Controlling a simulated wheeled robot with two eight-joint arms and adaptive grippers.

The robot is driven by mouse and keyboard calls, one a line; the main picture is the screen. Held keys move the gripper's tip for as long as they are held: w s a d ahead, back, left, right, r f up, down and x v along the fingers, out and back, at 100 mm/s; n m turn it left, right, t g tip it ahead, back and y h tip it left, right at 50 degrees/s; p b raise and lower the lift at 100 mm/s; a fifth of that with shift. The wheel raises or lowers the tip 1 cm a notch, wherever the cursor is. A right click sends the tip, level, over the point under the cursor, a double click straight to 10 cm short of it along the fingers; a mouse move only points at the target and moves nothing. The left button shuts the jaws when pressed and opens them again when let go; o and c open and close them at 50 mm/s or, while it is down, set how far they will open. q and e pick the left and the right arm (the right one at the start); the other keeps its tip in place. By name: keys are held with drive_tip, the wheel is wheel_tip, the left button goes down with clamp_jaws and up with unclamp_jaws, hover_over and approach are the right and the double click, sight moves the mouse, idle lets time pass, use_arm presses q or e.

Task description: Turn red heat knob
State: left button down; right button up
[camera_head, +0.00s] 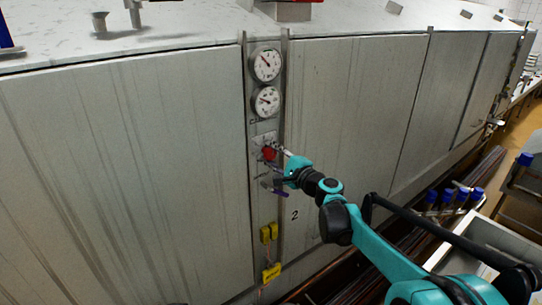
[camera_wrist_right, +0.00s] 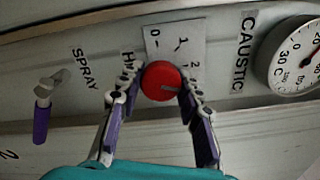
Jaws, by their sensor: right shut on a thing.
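The red heat knob (camera_head: 269,153) sits on the narrow control strip of the large metal vat, below two round gauges. In the right wrist view the knob (camera_wrist_right: 161,81) lies between the two fingers of my right gripper (camera_wrist_right: 153,92), in front of a white plate with a number scale. The fingers touch its left and right sides, so the right gripper (camera_head: 272,158) is shut on the knob. My left gripper is not in view.
Two gauges (camera_head: 266,82) sit above the knob. A spray valve with a purple handle (camera_wrist_right: 41,124) is close beside it. Yellow fittings (camera_head: 269,234) are lower on the strip. Blue-capped items (camera_head: 447,198) and a metal trough (camera_head: 490,240) are at the right.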

drive_tip(key=shift+m, duration=0.6)
drive_tip(key=o, duration=1.1)
drive_tip(key=shift+d+f, duration=0.1)
drive_tip(key=v, duration=1.2)
